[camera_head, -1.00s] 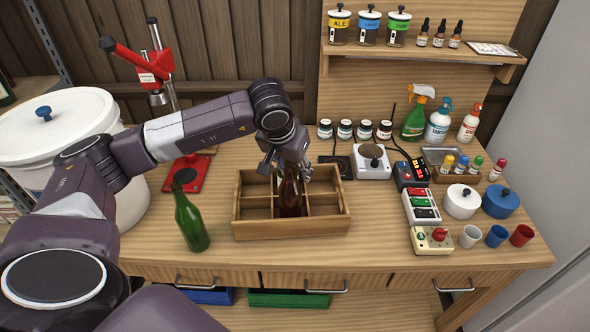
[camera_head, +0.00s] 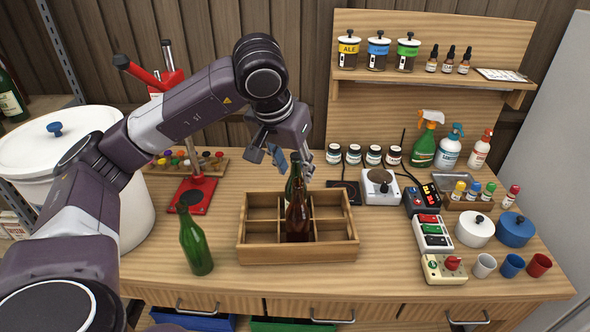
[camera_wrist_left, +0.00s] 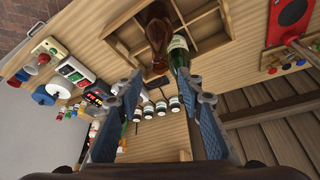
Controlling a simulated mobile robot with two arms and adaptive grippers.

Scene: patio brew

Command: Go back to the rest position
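My left gripper (camera_head: 283,163) is above the wooden crate (camera_head: 298,255). It is open and empty, its fingers spread apart in the left wrist view (camera_wrist_left: 160,105). A brown bottle (camera_head: 298,218) stands upright in a middle front compartment of the crate. A green bottle (camera_head: 291,175) with a pale label stands just behind it, partly hidden by it; the label shows in the left wrist view (camera_wrist_left: 178,45). Another green bottle (camera_head: 196,243) stands on the table left of the crate. My right gripper is not in view.
A white bucket (camera_head: 135,205) stands at the left, near my left arm. A red capper (camera_head: 193,193) stands behind the crate's left. A scale (camera_head: 380,188), a switch box (camera_head: 443,268), pots and cups fill the right side. A shelf (camera_head: 430,82) with jars is behind.

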